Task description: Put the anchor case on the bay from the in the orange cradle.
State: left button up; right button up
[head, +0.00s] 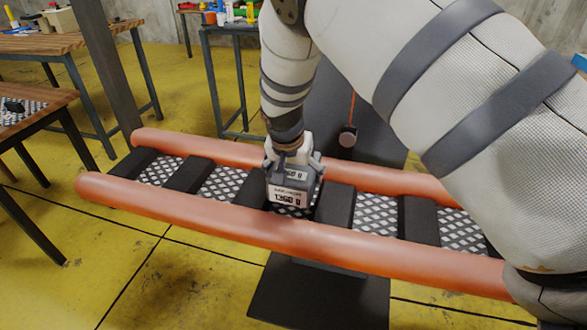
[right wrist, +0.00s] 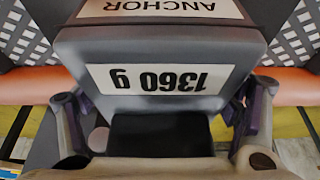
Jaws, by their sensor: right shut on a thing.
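The grey anchor case (head: 289,197) has white labels reading "1360 g"; the right wrist view shows the case (right wrist: 230,60) close up, with "ANCHOR" on its top label. My right gripper (head: 293,160) points down and is shut on the case, with a finger at either side. The case is at the middle bay of the orange cradle (head: 215,216), between two black dividers. Mesh (head: 290,211) shows just in front of its lower edge. I cannot tell whether its underside touches the bay. My left gripper is not in view.
Other mesh bays (head: 222,184) between black dividers (head: 189,174) look empty. A small dark block (head: 348,136) with a red line rising from it is behind the cradle. Wooden tables (head: 60,42) stand at the left and back. Yellow floor is open at front left.

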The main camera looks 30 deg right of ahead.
aim_at(292, 172)
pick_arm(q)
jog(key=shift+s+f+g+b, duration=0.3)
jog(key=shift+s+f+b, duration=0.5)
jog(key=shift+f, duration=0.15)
pick_arm(e)
jog(key=shift+w+f, duration=0.1)
jog(key=shift+f, duration=1.8)
jog(key=o, duration=1.9)
jog(key=shift+c, duration=0.2)
jog(key=shift+s+f, duration=0.15)
jog(key=shift+s, duration=0.05)
jog(key=v, duration=1.2)
jog(key=shift+w, duration=0.1)
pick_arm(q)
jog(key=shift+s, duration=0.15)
